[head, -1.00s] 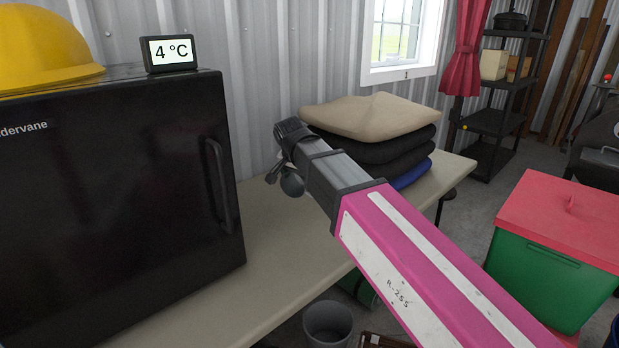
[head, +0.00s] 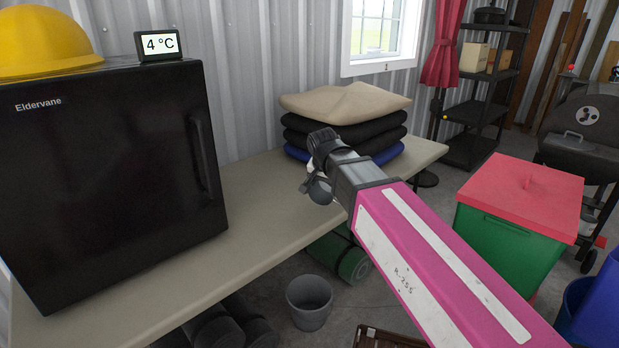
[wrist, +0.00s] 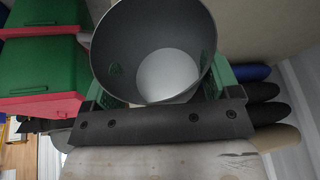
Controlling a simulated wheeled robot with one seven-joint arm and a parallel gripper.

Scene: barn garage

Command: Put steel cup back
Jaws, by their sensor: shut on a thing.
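The steel cup (wrist: 152,50) fills the upper middle of the wrist view, grey with its open mouth and pale inner bottom showing. My gripper (head: 320,185) is shut on it. In the head view a small grey rounded part of the cup (head: 320,192) shows beside my gripper's end, partly hidden by it. Cup and gripper are in the air, in front of the bench edge and the folded stack in the picture.
A beige bench (head: 255,205) carries a black fridge (head: 110,180) and folded cushions (head: 345,105). A grey bin (head: 310,302) and green roll (head: 345,258) are on the floor below. A red-lidded green box (head: 510,235) stands right. The bench between fridge and cushions is clear.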

